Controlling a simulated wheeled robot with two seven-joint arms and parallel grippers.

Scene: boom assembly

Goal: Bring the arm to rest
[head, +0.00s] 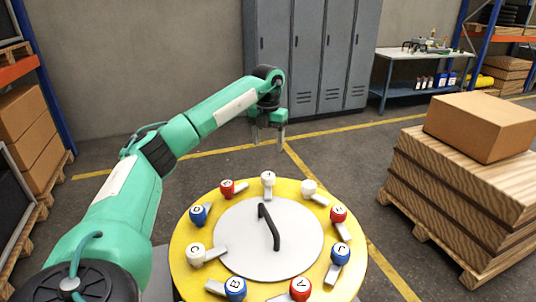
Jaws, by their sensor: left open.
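My left arm (188,130) is green and comes in from the left, bent at its middle joint. My left gripper (268,134) hangs pointing down at its end, open and empty. It hovers beyond the far edge of a round yellow table (183,262) and touches nothing. On the table's grey centre disc (237,232) lies a black bar-shaped handle (270,228). My right gripper is not in view.
Several red, white and blue lettered knobs, such as a white one (268,178) and a red one (338,214), ring the table. A cardboard box (482,125) sits on stacked boards (440,190) at right. Grey lockers (315,60) and a workbench (425,56) stand behind.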

